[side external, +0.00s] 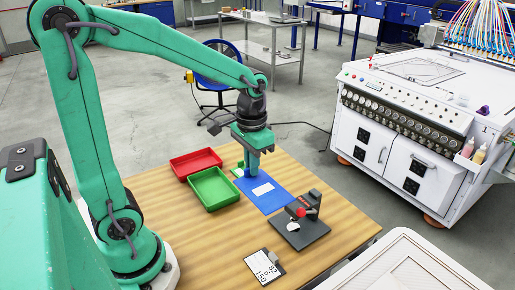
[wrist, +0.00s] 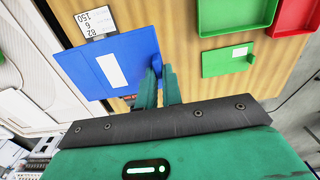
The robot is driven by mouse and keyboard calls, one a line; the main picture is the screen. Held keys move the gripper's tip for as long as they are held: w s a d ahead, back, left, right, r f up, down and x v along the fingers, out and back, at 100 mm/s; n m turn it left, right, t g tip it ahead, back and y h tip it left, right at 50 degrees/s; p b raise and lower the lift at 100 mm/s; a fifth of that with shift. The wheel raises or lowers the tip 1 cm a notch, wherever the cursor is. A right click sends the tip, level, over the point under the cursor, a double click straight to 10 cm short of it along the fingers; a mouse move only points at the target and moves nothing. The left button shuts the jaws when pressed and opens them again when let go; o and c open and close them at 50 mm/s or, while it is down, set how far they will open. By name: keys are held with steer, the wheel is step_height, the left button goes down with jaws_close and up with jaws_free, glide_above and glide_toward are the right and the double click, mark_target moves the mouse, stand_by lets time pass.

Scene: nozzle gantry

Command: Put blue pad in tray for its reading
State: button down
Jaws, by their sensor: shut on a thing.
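The blue pad (side external: 279,203) with a white label is over the wooden table, beside the trays; it also shows in the wrist view (wrist: 73,68). My gripper (side external: 249,172) is shut on the blue upright tab at the pad's edge, seen between the fingers in the wrist view (wrist: 157,72). I cannot tell whether the pad touches the table. The green tray (side external: 214,203) is left of the pad and looks empty. The red tray (side external: 182,176) is behind it and looks empty too.
A dark device (side external: 315,229) with a red knob stands right of the pad. A card with numbers (side external: 263,268) lies at the front. A green pad (wrist: 213,65) with a white label lies near the trays. The table's front left is bare.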

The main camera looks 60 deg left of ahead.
steer(key=shift+w, duration=0.15)
steer(key=w+d+r, duration=0.2)
steer(key=w, duration=0.7)
steer(key=n, duration=1.8)
glide_above(179, 171)
step_height(179, 171, down, 14)
steer(key=shift+a+r, duration=0.15)
steer(key=shift+r, duration=0.05)
steer(key=shift+f, duration=0.1)
steer(key=shift+f, duration=1.9)
steer(key=shift+f, duration=0.1)
